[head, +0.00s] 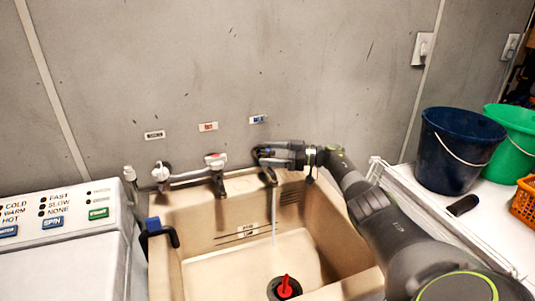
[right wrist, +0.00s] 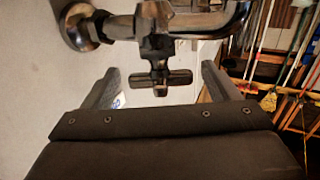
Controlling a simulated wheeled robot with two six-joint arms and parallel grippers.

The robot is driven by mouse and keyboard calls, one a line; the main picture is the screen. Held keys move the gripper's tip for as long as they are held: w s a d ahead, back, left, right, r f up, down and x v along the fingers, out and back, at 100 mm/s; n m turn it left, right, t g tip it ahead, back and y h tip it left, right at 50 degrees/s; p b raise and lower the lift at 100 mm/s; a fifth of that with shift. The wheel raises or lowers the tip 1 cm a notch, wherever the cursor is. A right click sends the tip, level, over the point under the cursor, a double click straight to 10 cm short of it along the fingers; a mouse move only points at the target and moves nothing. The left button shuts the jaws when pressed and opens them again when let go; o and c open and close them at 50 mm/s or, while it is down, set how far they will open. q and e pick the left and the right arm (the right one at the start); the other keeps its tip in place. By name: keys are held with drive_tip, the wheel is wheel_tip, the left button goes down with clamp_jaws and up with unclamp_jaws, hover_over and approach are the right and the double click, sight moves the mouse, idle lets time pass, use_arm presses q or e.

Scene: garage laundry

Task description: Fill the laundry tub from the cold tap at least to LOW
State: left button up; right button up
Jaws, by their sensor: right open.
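The beige laundry tub (head: 180,255) stands below a wall with several taps. The dark cold tap (head: 269,176) is the right one, under a blue label (head: 258,119). A thin pale stream of water (head: 274,222) falls from its spout. Level marks (head: 243,232) show on the tub's back wall; the water's height against them cannot be told. A red-handled dark plug (head: 286,288) is at the tub's bottom. My right gripper (head: 264,153) is open at the cold tap. In the right wrist view the tap's dark cross handle (right wrist: 160,79) lies between its spread fingers. My left gripper is out of view.
Two other taps, one red-labelled (head: 215,161) and one further left (head: 161,173), stand beside the cold one. A washer (head: 60,265) is left; blue (head: 455,155) and green (head: 515,140) buckets are right.

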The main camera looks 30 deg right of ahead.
drive_tip(key=b+v, duration=0.4)
drive_tip(key=v, duration=1.2)
drive_tip(key=shift+d, duration=0.2)
drive_tip(key=shift+c, duration=0.3)
